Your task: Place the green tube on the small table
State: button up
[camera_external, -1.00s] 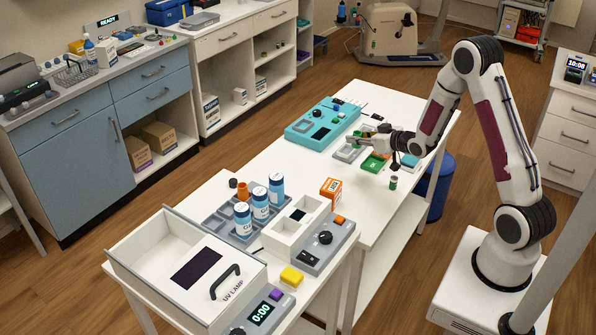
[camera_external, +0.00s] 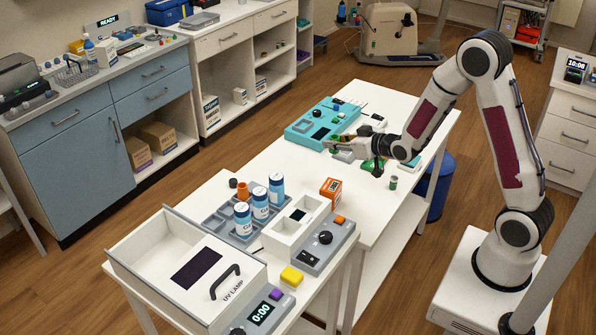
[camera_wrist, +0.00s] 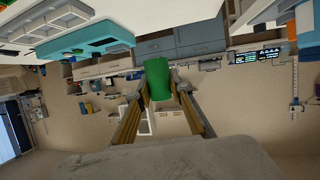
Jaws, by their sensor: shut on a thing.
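My gripper (camera_external: 338,145) is shut on the green tube (camera_wrist: 157,79). In the wrist view the tube is a bright green cylinder between both fingers, sticking out past their tips. In the external view my gripper is above the far part of the white table, near the front corner of the teal device, and the tube is mostly hidden. White work surfaces stand end to end: the far table (camera_external: 398,218) and the nearer one (camera_external: 193,207). I cannot tell which one is called small.
A teal device (camera_external: 318,118) lies beside my gripper. A small grey tube with a green top (camera_external: 393,184) stands near the far table's right edge. An orange box (camera_external: 330,188), blue-capped bottles (camera_external: 260,203) and a UV lamp box (camera_external: 180,245) stand nearer. The far table's middle is clear.

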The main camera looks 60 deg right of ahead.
jog(key=a+r+n+y, duration=0.2)
jog(key=a+r, duration=0.2)
jog(key=a, duration=0.7)
jog(key=shift+w+a+r, duration=0.2)
jog(key=shift+w+r, duration=0.15)
jog(key=shift+w, duration=0.1)
jog(key=shift+w, duration=0.1)
